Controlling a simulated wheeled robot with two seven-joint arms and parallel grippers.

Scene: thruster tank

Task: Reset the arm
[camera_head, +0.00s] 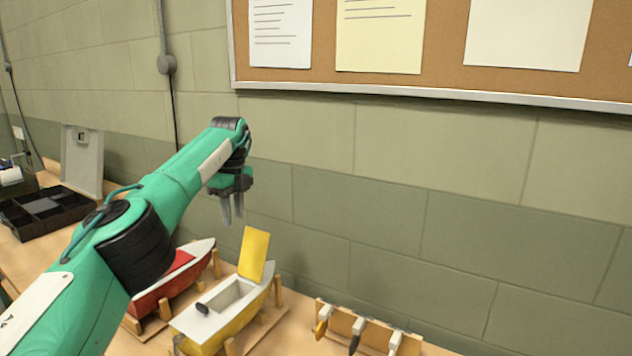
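My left arm reaches in from the lower left. Its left gripper (232,214) hangs in the air, fingers pointing down, with a narrow gap between them and nothing held. It shows above and slightly left of the raised yellow hatch lid (254,254), apart from it in the picture. The lid stands up at the open compartment of the yellow and white boat (209,325), which rests on a wooden cradle. A red and white boat (184,267) stands behind my forearm, partly hidden by it. My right gripper is not in view.
A wooden rack (376,336) with several small tools stands at the bench's front right. A black divided tray (45,207) and a grey upright panel (82,160) are at the far left. A brick wall with a corkboard (447,55) rises behind the bench.

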